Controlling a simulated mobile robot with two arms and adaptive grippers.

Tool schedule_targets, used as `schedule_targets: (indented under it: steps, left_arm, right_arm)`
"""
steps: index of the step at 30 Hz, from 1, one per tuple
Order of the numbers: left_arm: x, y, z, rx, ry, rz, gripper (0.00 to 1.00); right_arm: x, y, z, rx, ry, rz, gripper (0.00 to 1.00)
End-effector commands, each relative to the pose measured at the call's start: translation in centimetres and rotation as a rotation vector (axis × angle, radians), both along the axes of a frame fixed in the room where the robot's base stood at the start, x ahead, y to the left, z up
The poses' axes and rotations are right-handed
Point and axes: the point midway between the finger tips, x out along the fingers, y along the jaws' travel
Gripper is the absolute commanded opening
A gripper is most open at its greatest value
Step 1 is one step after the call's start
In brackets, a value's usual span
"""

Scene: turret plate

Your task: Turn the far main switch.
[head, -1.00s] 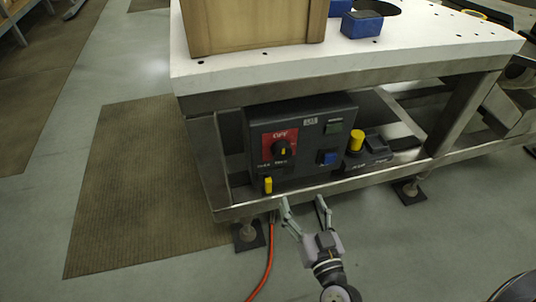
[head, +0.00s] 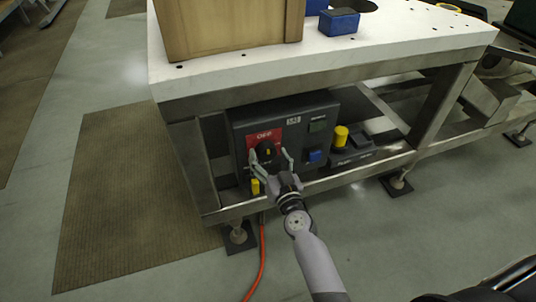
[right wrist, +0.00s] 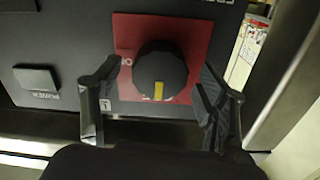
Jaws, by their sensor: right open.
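The main switch is a black rotary knob (head: 267,149) with a yellow mark on a red plate (head: 262,135) reading OFF. It sits on a dark control box (head: 300,118) under the white-topped table. In the right wrist view the knob (right wrist: 160,72) stands between the two fingers, its yellow mark facing the bottom of the picture. My right gripper (head: 272,163) is open, with a fingertip on either side of the knob. In the right wrist view the fingers (right wrist: 157,105) show gaps to the knob on both sides. My left gripper is not in view.
The box also has a blue button (head: 315,156) and a dark green button (head: 317,126). A yellow knob (head: 341,136) stands to its right and a yellow part (head: 255,186) at its lower left. The table's metal frame (head: 330,183) runs below. An orange cable (head: 262,255) lies on the floor.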

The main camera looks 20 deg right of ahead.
Motion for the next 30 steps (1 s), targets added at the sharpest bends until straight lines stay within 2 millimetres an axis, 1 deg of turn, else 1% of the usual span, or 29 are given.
schedule_targets:
  steps: [1, 4, 13, 30]
  left_arm:
    - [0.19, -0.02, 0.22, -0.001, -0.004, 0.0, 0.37]
    - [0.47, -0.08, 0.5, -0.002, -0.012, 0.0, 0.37]
    - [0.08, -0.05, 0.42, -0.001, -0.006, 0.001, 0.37]
    - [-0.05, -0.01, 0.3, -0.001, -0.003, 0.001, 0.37]
  right_arm:
    - [0.49, 0.01, 0.03, 0.001, -0.001, 0.0, 0.68]
    - [0.96, 0.02, 0.0, 0.0, 0.0, 0.0, 0.68]
    - [1.12, 0.03, 0.02, -0.001, 0.0, 0.0, 0.68]
    - [1.09, 0.02, 0.02, -0.001, 0.0, 0.0, 0.3]
